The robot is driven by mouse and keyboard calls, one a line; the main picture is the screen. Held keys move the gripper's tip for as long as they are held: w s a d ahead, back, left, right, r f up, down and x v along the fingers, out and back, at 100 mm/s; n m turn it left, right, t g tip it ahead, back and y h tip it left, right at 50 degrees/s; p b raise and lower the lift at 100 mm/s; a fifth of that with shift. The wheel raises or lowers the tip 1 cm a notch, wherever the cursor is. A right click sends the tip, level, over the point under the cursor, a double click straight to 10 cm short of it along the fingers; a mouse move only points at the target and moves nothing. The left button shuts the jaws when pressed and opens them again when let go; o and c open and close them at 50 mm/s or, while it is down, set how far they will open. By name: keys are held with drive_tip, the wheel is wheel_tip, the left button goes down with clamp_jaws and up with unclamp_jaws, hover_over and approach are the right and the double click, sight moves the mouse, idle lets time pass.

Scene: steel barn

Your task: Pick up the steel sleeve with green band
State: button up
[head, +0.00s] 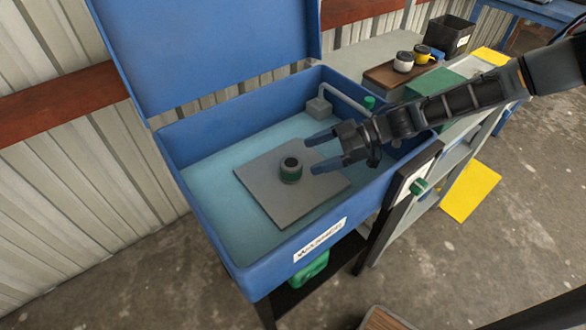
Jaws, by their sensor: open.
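The steel sleeve with green band (291,170) stands upright on a grey plate (262,193) inside the blue washer basin (235,273). Its top opening is dark and the green band runs around its side. My gripper (309,156) reaches in from the right, over the basin. Its two blue-grey fingers are spread and point left towards the sleeve. They look empty, with the sleeve just to the left of the fingertips. I cannot tell the exact height of the fingers over the plate.
The raised blue lid (205,50) stands behind the basin. A grey spout (345,95) sits at its back right corner. A bench to the right holds a brown board (385,76) with two small cups, a green block and a black bin (450,36).

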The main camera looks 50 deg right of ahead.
sight(294, 162)
drive_tip(key=x, duration=0.5)
drive_tip(key=shift+w+a+f+p, duration=0.15)
drive_tip(key=shift+w+a+p, duration=0.1)
drive_tip(key=shift+w+p, duration=0.1)
drive_tip(key=shift+s, duration=0.1)
drive_tip(key=shift+c, duration=0.2)
drive_tip(key=c, duration=1.4)
